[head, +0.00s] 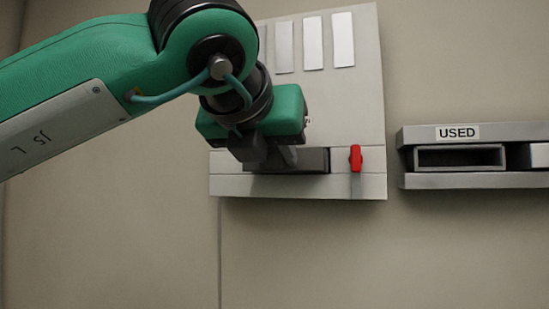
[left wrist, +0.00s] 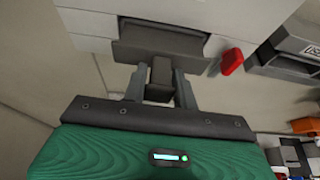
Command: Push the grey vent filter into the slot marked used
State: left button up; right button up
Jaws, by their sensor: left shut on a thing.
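The grey vent filter (head: 316,160) sits at an opening low in the pale wall panel; it also shows in the left wrist view (left wrist: 158,42) with a block-shaped grip sticking out towards me. My left gripper (head: 268,152) is at the filter's front, and its fingers are shut on that grip in the left wrist view (left wrist: 160,85). The arm hides the filter's left part in the head view. The slot marked USED (head: 460,157) is an open rectangular mouth in a grey holder to the right and looks empty. My right gripper is not in view.
A red lever (head: 355,158) stands close to the right of the filter on the panel (head: 300,100). A gap of bare wall separates the panel from the grey holder (head: 520,130). Several coloured items lie at the lower right of the left wrist view. The wall below is clear.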

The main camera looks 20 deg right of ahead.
pick_arm(q)
jog(key=shift+s+a, duration=0.1)
jog(key=shift+s+a+b, duration=0.1)
jog(key=shift+s+b, duration=0.1)
jog(key=shift+b, duration=0.15)
jog(key=shift+s+a+b, duration=0.3)
jog(key=shift+s+b, duration=0.05)
jog(key=shift+s, duration=0.05)
jog(key=shift+s+a+b, duration=0.15)
jog(key=shift+s+b, duration=0.1)
jog(key=shift+b, duration=0.05)
jog(key=shift+s+a, duration=0.15)
jog(key=shift+s, duration=0.05)
jog(key=shift+s+a+b, duration=0.25)
jog(key=shift+a+b, duration=0.1)
jog(key=shift+b, duration=0.05)
jog(key=shift+f, duration=0.1)
